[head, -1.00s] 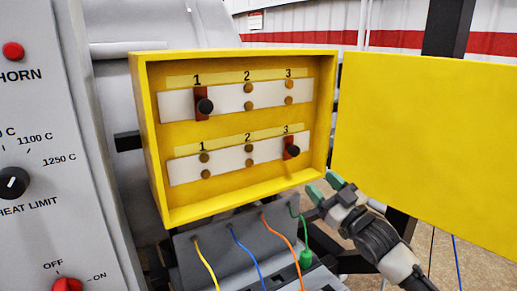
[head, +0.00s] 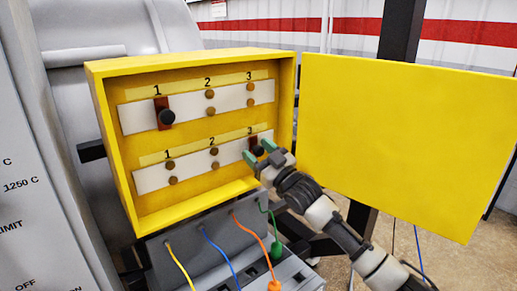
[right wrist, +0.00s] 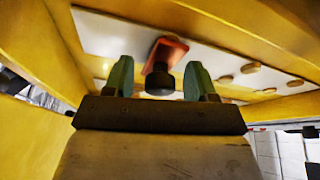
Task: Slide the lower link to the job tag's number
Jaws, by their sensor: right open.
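The lower link (head: 253,145) is a dark red bar with a black knob, at position 3 of the lower white strip (head: 192,171) in the yellow box. My right gripper (head: 261,152) is open at that link and partly covers it in the head view. In the right wrist view, the red link and its black knob (right wrist: 160,82) show between the two green fingertips (right wrist: 158,82), with gaps on both sides. The upper link (head: 165,113) sits at position 1 of the upper strip. No job tag can be made out. My left gripper is not in view.
The yellow box (head: 104,148) is open, its door (head: 405,140) swung out to the right. Below it, a grey panel (head: 160,249) carries yellow, blue, orange and green cables. A grey control panel (head: 25,200) stands at the left.

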